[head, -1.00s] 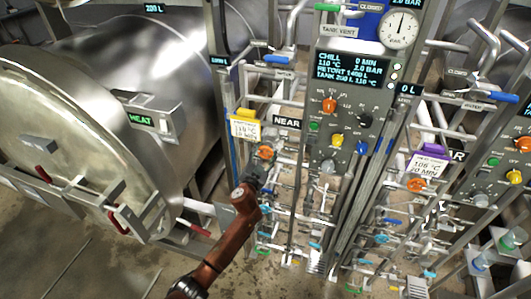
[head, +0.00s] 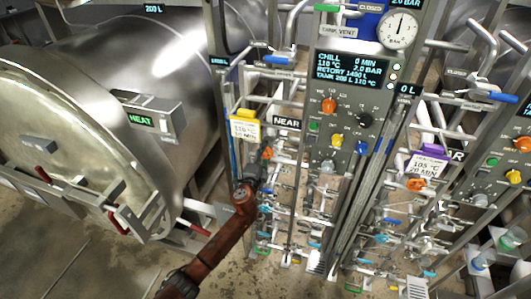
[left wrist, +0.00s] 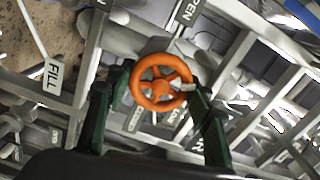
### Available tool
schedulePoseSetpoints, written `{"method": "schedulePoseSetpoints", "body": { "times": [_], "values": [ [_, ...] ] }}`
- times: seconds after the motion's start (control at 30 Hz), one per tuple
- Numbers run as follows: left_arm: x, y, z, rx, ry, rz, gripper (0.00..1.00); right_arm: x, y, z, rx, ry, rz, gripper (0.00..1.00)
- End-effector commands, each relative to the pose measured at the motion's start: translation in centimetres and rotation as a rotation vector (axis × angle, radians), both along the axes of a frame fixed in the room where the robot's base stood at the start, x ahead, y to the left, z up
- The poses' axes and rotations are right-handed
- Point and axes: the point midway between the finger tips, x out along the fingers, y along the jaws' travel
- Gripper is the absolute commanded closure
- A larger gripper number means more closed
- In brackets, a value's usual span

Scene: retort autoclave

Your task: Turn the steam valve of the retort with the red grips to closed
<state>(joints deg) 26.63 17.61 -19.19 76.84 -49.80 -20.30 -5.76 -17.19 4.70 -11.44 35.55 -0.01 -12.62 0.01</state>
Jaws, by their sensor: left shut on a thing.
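The retort with red grips (head: 118,220) stands at the left, a big steel vessel with a round door and a lit HEAT sign. An orange handwheel (head: 267,153) sits on the pipework just below the yellow-topped tag, left of the NEAR sign. My left gripper (head: 258,168) is at this wheel and partly hides it. In the left wrist view the spoked orange wheel (left wrist: 160,72) lies between the two dark green fingers, which are shut on its rim at opposite sides. My right gripper is not in view.
A control panel (head: 350,100) with knobs and a display stands right of the wheel. Another orange handwheel (head: 416,185) is below a purple-topped tag (head: 430,152). Dense pipes and small valves crowd below my gripper. Bare floor (head: 110,265) shows at the lower left.

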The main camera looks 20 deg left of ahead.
Motion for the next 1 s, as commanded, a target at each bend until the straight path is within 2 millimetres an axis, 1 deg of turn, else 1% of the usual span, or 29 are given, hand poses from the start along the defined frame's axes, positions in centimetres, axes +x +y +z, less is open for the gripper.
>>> {"method": "schedulePoseSetpoints", "body": {
  "times": [0.57, 1.0],
  "values": [
    [0.0, 0.1, -0.1, 0.550, -0.017, 0.000, 0.76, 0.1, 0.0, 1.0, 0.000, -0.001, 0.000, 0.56],
    [0.0, 0.1, -0.2, 0.968, -0.030, 0.000, 0.76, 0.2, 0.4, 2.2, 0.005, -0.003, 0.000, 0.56]
  ]
}}
